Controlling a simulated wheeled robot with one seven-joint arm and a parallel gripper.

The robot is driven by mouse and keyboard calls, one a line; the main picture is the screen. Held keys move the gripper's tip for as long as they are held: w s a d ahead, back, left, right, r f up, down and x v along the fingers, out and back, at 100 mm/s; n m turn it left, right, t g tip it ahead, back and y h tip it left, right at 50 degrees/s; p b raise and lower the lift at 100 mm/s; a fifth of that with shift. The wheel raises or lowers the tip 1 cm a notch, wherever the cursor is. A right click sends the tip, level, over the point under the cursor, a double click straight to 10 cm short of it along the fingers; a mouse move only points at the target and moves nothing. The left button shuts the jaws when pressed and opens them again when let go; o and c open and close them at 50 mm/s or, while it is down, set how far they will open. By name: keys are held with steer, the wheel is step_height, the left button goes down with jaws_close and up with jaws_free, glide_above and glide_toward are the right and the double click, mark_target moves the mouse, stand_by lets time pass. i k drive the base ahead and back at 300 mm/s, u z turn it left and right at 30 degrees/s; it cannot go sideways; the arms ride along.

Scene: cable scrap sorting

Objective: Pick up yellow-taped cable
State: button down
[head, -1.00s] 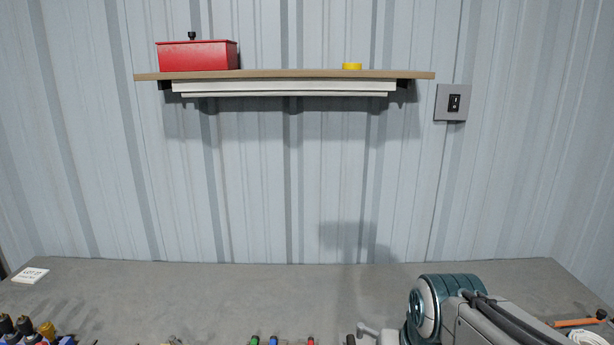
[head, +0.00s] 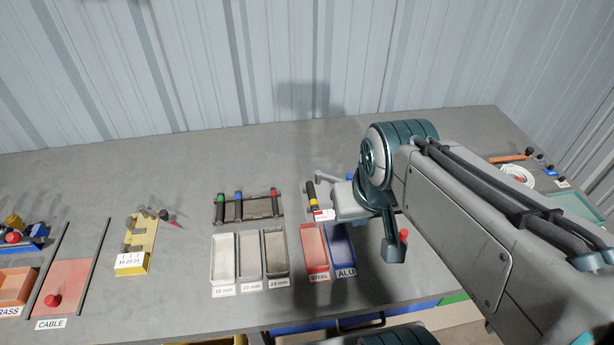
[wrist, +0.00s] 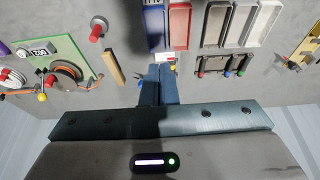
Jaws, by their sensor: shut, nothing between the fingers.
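The yellow-taped cable (head: 314,203) is a short black piece with a yellow band. It lies in a small rack behind the red and blue trays in the head view, partly behind a label and my arm. My gripper (wrist: 157,72) points down at the table in the wrist view, its fingers together and empty. The fingers reach close to the red-and-white label and hide most of the rack there, so I cannot tell how far they are from the cable.
A second rack (head: 249,219) holds cables with green, blue and red bands. In front are three pale trays (head: 250,284), a red STEEL tray (head: 314,279) and a blue ALU tray (head: 340,262). A red knob (wrist: 96,33) stands near a wooden block (wrist: 115,68).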

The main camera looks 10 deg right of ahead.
mark_target(311, 192)
steer(key=k, duration=1.25)
steer(key=u, duration=0.75)
steer(key=i, duration=1.3)
steer(key=z, duration=0.75)
